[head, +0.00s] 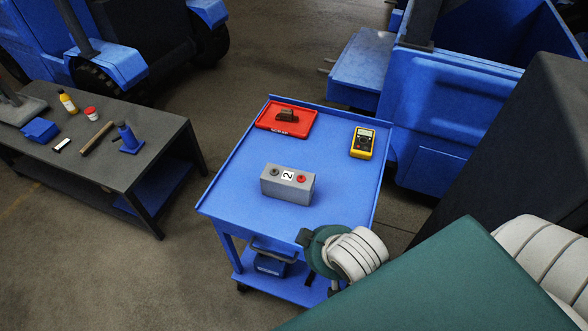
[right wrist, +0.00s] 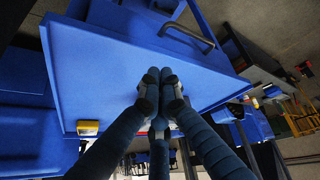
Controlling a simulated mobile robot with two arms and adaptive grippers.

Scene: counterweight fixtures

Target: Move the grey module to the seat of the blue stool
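The grey module (head: 287,185) is a box with a white "2" label and a dark and a red terminal on top. It stands on the blue cart top (head: 240,215), near the front. My right gripper (head: 306,238) is at the cart's front right corner, apart from the module and partly hidden by my wrist. In the right wrist view, its fingers (right wrist: 160,78) come together at the tips, with nothing seen between them, in front of a blue panel. My left gripper is in neither view. I cannot pick out a blue stool.
A red tray (head: 268,122) with a dark brown item (head: 288,115) and a yellow multimeter (head: 362,142) are at the back of the cart. A dark workbench (head: 140,165) with small items stands left. Large blue machinery (head: 440,110) is behind right.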

